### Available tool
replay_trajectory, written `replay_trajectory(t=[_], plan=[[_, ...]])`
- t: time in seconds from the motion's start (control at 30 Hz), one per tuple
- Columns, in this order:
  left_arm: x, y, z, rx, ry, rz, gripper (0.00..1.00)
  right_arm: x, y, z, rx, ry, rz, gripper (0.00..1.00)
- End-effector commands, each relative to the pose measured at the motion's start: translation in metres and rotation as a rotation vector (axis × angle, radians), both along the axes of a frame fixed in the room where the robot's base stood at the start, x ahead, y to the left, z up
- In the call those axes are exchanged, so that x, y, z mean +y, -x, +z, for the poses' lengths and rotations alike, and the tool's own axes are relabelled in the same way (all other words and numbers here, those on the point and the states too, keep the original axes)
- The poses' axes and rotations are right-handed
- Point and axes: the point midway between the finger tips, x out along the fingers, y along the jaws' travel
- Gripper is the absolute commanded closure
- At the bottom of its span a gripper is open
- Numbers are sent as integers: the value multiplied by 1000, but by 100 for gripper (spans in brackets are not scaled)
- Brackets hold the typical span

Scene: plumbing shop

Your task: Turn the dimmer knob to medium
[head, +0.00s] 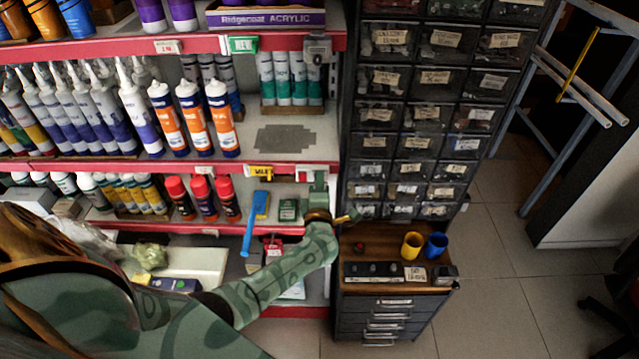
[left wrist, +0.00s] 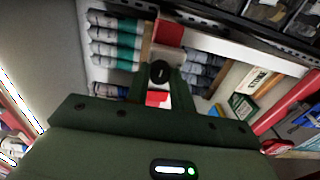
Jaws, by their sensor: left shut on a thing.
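The dimmer has a pale box (left wrist: 168,57) fixed on a red shelf edge and a round black knob (left wrist: 160,72) with a short light mark on its face. In the left wrist view, my left gripper (left wrist: 162,80) has its two green fingers on either side of the knob, shut on it. The mark lies roughly level in that view. In the head view, my left gripper (head: 318,188) points up at the right end of the middle shelf edge. There it hides the knob. My right gripper is in neither view.
The shelves hold several tubes, with orange-and-blue ones (head: 195,118) nearest. A drawer cabinet (head: 405,130) stands close right of my left gripper. Below it, a low wooden-topped cabinet (head: 385,245) bears a yellow cup (head: 412,246) and a blue cup (head: 436,245). Open floor (head: 490,300) lies further right.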

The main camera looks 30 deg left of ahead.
Motion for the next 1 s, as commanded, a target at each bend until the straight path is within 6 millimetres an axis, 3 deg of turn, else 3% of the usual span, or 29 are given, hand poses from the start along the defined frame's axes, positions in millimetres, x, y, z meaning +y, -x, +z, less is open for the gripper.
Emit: replay_trajectory(t=[0.3,0.33,0.37,0.77,1.0], plan=[[-1,0,-1,3,1,-2,100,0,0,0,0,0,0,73],[-1,0,-1,3,1,-2,71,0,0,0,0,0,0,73],[-1,0,-1,3,1,-2,68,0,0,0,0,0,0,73],[-7,9,-1,3,2,-2,68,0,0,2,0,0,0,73],[-36,58,-2,5,4,-2,68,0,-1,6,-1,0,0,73]])
